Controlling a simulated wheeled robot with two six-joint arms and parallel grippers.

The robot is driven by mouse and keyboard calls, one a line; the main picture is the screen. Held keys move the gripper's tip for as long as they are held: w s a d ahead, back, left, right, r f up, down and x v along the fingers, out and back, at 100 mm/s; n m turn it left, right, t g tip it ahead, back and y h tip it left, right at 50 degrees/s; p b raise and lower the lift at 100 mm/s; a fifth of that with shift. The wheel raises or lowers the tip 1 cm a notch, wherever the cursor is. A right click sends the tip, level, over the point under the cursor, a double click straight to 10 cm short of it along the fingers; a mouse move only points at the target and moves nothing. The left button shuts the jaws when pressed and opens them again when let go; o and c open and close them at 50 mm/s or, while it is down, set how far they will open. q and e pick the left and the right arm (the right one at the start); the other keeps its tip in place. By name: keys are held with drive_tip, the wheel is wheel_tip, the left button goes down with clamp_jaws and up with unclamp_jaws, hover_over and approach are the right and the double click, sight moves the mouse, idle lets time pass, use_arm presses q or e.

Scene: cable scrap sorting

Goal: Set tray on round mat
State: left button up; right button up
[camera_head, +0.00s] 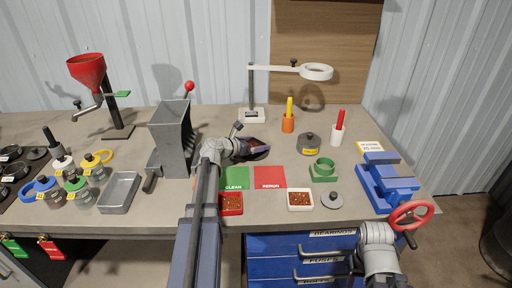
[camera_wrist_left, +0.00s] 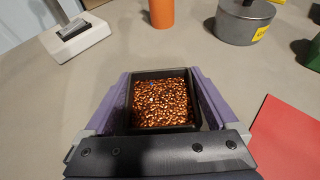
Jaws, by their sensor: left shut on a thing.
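My left gripper (camera_head: 246,146) is shut on a small dark tray, its purple fingers on either side of it in the left wrist view (camera_wrist_left: 160,85). The tray (camera_wrist_left: 160,73) is rectangular and filled with copper-coloured granules. In the head view the tray (camera_head: 257,144) is partly hidden by the gripper, over the bench behind the green and red cards. A dark patch shows around it; I cannot tell whether this is the round mat or shadow. I cannot tell whether the tray touches the surface. My right arm shows at the lower right, but its gripper does not.
The green CLEAN card (camera_head: 236,179) and red RERUN card (camera_head: 270,177) lie in front. A red dish (camera_head: 231,211) and white dish (camera_head: 300,208) stand nearer. An orange holder (camera_head: 288,124), lidded grey pot (camera_head: 309,144) and lamp base (camera_head: 252,115) stand around. A blue vise (camera_head: 385,185) is right.

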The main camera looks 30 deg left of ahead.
use_arm(q)
drive_tip(key=o, duration=1.1)
drive_tip(key=shift+o, duration=0.2)
drive_tip(key=shift+s+r, duration=0.1)
drive_tip(key=shift+r, duration=0.15)
drive_tip(key=p+v, duration=0.4)
drive_tip(key=v, duration=0.6)
drive_tip(key=shift+s+a, duration=0.1)
drive_tip(key=shift+s, duration=0.25)
drive_tip(key=shift+s+a+r+p, duration=0.15)
drive_tip(key=shift+s+p, duration=0.15)
drive_tip(key=shift+s, duration=0.2)
